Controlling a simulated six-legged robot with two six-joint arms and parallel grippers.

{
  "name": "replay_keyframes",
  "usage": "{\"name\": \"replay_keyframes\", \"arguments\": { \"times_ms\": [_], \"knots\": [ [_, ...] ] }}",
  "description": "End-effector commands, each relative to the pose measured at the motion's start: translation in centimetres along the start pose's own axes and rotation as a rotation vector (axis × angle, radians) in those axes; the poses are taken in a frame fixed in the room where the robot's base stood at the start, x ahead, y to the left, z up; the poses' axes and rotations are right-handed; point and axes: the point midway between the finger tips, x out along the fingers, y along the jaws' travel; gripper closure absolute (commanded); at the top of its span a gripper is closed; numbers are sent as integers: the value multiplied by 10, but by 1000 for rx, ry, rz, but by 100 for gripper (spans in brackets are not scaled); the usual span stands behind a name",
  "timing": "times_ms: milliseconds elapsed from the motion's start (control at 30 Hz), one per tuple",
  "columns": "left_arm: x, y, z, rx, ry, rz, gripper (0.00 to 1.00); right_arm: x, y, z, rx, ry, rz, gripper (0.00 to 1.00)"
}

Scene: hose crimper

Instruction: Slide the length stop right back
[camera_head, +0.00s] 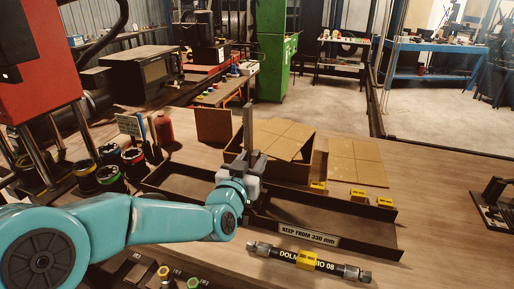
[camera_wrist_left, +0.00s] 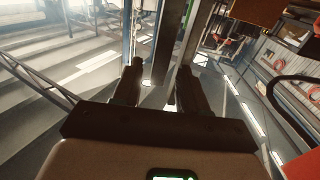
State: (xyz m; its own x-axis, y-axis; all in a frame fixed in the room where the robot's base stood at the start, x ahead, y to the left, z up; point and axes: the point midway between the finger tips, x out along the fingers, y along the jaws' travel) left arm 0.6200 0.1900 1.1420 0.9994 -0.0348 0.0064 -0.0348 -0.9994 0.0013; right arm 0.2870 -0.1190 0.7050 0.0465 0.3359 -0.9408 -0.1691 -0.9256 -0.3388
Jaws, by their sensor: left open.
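A long dark tray (camera_head: 370,237) labelled "KEEP FROM 330 mm" lies across the bench. A grey upright post (camera_head: 248,125) rises at the tray's left half, just behind my left gripper (camera_head: 252,160); I cannot tell for sure whether it is the length stop. My left gripper is above the tray, its fingers pointing up and away. In the left wrist view the two dark fingers (camera_wrist_left: 158,88) are apart, with upright bars (camera_wrist_left: 172,40) showing between and beyond them. I cannot tell whether they touch. The post's base is hidden by the gripper. My right gripper is not in view.
A black hose (camera_head: 275,251) with metal ends and a yellow tag lies in front of the tray. An open cardboard box (camera_head: 285,140) stands behind it. Black pots (camera_head: 110,178) and a red machine (camera_head: 40,60) are at the left. The bench's right side is mostly clear.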

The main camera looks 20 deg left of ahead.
Motion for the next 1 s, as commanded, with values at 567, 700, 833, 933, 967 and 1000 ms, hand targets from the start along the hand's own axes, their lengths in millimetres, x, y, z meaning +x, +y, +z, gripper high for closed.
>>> {"name": "replay_keyframes", "arguments": {
  "times_ms": [567,700,833,933,967,1000],
  "knots": [
    [41,0,1,-1,-1,0,57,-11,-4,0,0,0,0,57],
    [41,0,1,-1,-1,0,96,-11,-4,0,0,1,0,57],
    [41,0,1,0,-1,0,100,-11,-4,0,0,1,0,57],
    [40,1,1,0,-1,0,100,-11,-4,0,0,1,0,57],
    [40,1,1,0,-1,0,100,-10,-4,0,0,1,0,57],
    [40,2,1,0,-1,1,100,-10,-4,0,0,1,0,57]
  ]
}}
